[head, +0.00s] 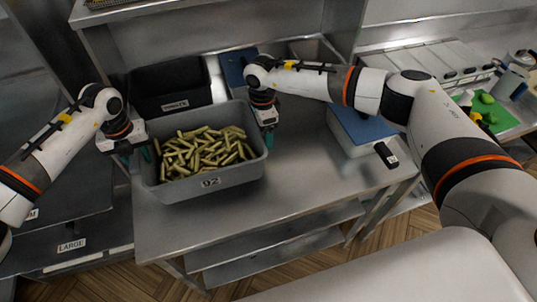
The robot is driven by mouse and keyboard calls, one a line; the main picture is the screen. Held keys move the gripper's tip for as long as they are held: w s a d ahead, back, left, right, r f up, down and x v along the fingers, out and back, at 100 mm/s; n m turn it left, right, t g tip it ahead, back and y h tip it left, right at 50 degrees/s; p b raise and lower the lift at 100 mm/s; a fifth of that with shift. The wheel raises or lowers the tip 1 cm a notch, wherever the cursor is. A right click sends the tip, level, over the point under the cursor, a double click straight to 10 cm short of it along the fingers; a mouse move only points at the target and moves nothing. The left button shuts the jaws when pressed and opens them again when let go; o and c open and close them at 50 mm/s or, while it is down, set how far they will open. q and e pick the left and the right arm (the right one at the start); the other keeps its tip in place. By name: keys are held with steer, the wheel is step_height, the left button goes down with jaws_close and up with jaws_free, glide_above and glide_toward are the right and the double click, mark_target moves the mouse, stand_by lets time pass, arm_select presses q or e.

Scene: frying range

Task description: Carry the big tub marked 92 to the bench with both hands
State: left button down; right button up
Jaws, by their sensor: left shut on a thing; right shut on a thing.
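The big grey tub (215,183) is marked 92 on its front wall and holds many greenish-yellow sticks. It is over the steel bench (305,180), near the bench's front left; whether it touches the top I cannot tell. My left gripper (138,148) is shut on the tub's left wall. My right gripper (268,130) is shut on its right wall near the back corner. The fingertips of both grippers are partly hidden by the tub's rim.
A black bin (172,103) with a label stands behind the tub. A blue-lidded container (357,130) stands to the right, and another blue lid (236,68) lies behind. A green board (487,112) is at the far right. Bare bench top lies right of the tub.

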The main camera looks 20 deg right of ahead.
arm_select(q)
steer(key=shift+f, duration=0.1)
arm_select(e)
steer(key=shift+f, duration=0.1)
